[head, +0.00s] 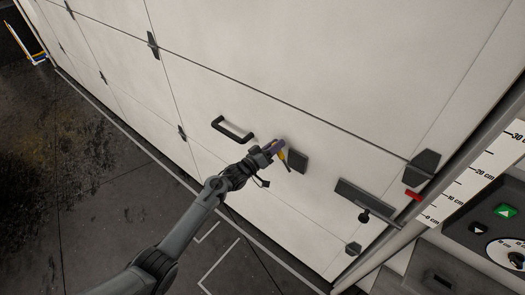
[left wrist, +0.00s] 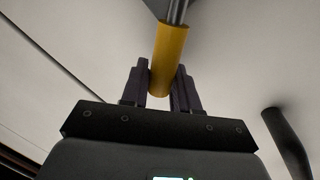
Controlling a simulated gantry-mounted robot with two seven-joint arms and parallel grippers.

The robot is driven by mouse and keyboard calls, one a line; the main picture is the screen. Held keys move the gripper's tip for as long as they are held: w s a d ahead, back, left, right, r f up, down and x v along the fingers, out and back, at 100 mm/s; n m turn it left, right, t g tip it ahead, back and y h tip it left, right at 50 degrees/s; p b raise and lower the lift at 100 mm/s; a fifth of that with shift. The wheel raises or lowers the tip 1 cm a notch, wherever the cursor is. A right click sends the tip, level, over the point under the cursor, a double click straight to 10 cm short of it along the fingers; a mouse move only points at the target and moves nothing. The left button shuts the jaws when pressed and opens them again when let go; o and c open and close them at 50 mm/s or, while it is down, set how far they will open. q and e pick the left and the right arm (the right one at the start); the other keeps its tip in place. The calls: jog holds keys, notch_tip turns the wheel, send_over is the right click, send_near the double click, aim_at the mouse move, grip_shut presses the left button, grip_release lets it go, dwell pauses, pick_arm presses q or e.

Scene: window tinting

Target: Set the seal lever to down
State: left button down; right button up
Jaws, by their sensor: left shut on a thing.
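A lever with a yellow sleeve, which I take to be the seal lever (head: 284,158), is on the large white panelled door beside a dark plate (head: 297,161). In the left wrist view the yellow sleeve (left wrist: 169,50) sits between my left gripper's fingers, with a grey metal shaft running up from it to a grey mount at the top edge. My left gripper (head: 275,148) is shut on the sleeve; it also shows in the left wrist view (left wrist: 163,85). The gripper hides part of the lever in the head view. My right gripper is not in view.
A black pull handle (head: 232,130) is on the door left of my gripper; a dark bar (head: 366,198) with a knob (head: 364,216) and a red piece (head: 413,195) are to the right. A control panel (head: 485,230) and centimetre scale (head: 475,180) stand far right.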

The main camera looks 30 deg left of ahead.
pick_arm(q)
jog(key=a+f+n+t+y+b, duration=0.1)
jog(key=a+f+n+b, duration=0.2)
jog(key=n, duration=0.4)
notch_tip(320, 180, down, 3)
jog(key=shift+w+a+r+y+b, duration=0.2)
jog(key=shift+a+y+b, duration=0.15)
jog(key=shift+a+y, duration=0.1)
jog(key=shift+f+n, duration=0.1)
jog(key=shift+n, duration=0.2)
jog(key=c, duration=1)
grip_release()
jog(key=p+v, duration=0.1)
jog(key=v, duration=0.9)
jog(key=shift+s+a+p, duration=0.15)
jog(key=shift+s+p, duration=0.15)
jog(key=shift+s, duration=0.1)
